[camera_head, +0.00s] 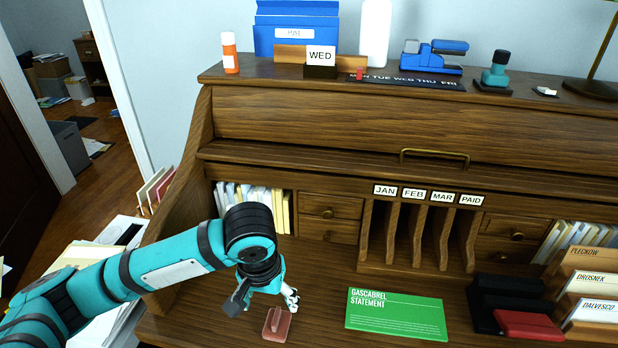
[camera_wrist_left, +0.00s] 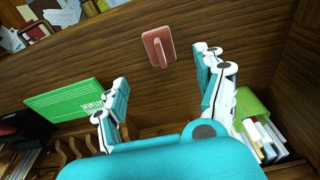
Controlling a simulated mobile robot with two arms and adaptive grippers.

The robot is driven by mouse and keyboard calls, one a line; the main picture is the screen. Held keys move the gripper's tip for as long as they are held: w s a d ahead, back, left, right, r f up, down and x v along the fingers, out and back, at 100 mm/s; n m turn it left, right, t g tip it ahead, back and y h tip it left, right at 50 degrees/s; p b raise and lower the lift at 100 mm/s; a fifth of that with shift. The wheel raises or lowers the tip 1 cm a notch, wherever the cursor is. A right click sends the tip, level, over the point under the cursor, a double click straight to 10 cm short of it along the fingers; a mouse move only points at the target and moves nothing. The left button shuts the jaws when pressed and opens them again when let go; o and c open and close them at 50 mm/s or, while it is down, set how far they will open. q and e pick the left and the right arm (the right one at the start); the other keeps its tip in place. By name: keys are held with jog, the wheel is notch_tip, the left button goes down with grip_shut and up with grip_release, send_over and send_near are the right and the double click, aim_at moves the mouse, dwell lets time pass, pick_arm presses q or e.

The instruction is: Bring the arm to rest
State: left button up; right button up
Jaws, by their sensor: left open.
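My left arm (camera_head: 170,262) comes in from the left and reaches over the wooden desktop. My left gripper (camera_head: 266,300) points down above the desk, just behind a small reddish block with a raised grip (camera_head: 277,325). In the left wrist view the gripper (camera_wrist_left: 163,92) has its fingers spread wide with nothing between them. The reddish block (camera_wrist_left: 158,46) lies beyond the fingertips there, apart from them. My right gripper is in neither view.
A green Gascabrel statement (camera_head: 396,314) lies flat right of the gripper. Behind stand slots (camera_head: 419,235) labelled JAN, FEB, MAR and PAID. A black holder with a red pad (camera_head: 527,324) and labelled folders (camera_head: 597,310) are at the right. The desk's left side panel (camera_head: 185,215) is close to my arm.

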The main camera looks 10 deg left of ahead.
pick_arm(q)
jog(key=s+d+f+m+h, duration=0.1)
jog(key=s+d+f, duration=0.1)
jog(key=s+d+f+t+h, duration=0.1)
jog(key=s+d, duration=0.1)
jog(key=s+d+f+m+h, duration=0.1)
jog(key=s+d+f+h, duration=0.1)
jog(key=shift+d+f+m, duration=0.3)
jog(key=s+a+f+n+y, duration=0.1)
jog(key=s+a+f+y, duration=0.1)
jog(key=s+a+f, duration=0.35)
jog(key=s+a+f+y, duration=0.25)
jog(key=s+a, duration=0.35)
jog(key=a, duration=0.3)
notch_tip(320, 180, down, 25)
jog(key=s, duration=0.1)
jog(key=s+a+f+g, duration=0.1)
jog(key=s+a+f, duration=0.1)
jog(key=s+f, duration=1.3)
jog(key=shift+s+f+p, duration=0.2)
jog(key=shift+s+p, duration=0.15)
jog(key=shift+s, duration=0.1)
jog(key=shift+h, duration=0.25)
